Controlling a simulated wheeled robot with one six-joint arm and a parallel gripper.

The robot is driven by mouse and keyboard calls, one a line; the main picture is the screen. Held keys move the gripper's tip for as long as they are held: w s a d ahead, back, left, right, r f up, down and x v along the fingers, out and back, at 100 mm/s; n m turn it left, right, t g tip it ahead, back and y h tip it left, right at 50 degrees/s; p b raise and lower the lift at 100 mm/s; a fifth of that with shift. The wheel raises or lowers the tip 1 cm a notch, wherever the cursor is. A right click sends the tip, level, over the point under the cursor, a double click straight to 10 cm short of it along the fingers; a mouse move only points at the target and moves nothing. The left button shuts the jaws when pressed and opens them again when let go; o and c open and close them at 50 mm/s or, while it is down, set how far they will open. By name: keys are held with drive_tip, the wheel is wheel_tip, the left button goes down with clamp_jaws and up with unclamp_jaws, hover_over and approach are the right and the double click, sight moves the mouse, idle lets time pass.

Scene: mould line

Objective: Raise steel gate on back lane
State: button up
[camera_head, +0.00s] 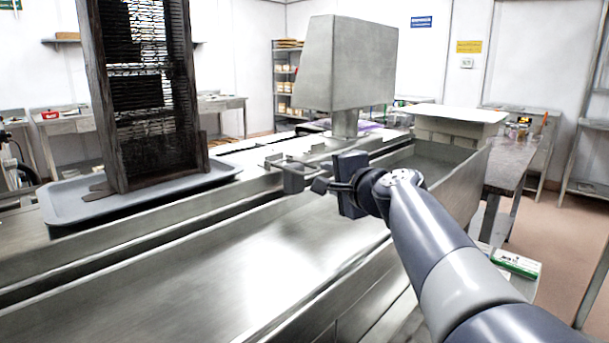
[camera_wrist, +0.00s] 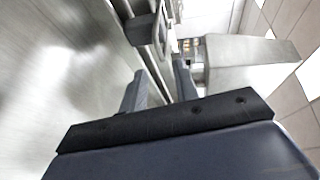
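A small steel fitting with a block and bracket, which looks like the gate (camera_head: 292,178), sits across the rail between the lanes, left of my gripper. A steel part with a slot, likely the same gate (camera_wrist: 142,27), shows at the top of the wrist view. My gripper (camera_head: 320,186) is just right of it in the head view. In the wrist view my gripper's (camera_wrist: 160,85) two fingers stand apart with nothing between them; the rail runs behind the gap. I cannot tell whether a finger touches the gate. The back lane is narrow and partly hidden.
The wide front steel lane (camera_head: 230,255) is empty. A grey machine housing (camera_head: 347,62) stands on a post behind the gate. A dark slatted rack (camera_head: 145,90) stands on a grey tray (camera_head: 75,200) at left. A white board (camera_head: 450,112) lies on blocks at right.

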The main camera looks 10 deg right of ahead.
sight(314, 172)
drive_tip(key=x, duration=0.8)
drive_tip(key=shift+w+a, duration=0.1)
drive_tip(key=shift+w, duration=0.1)
clamp_jaws()
idle(0.4)
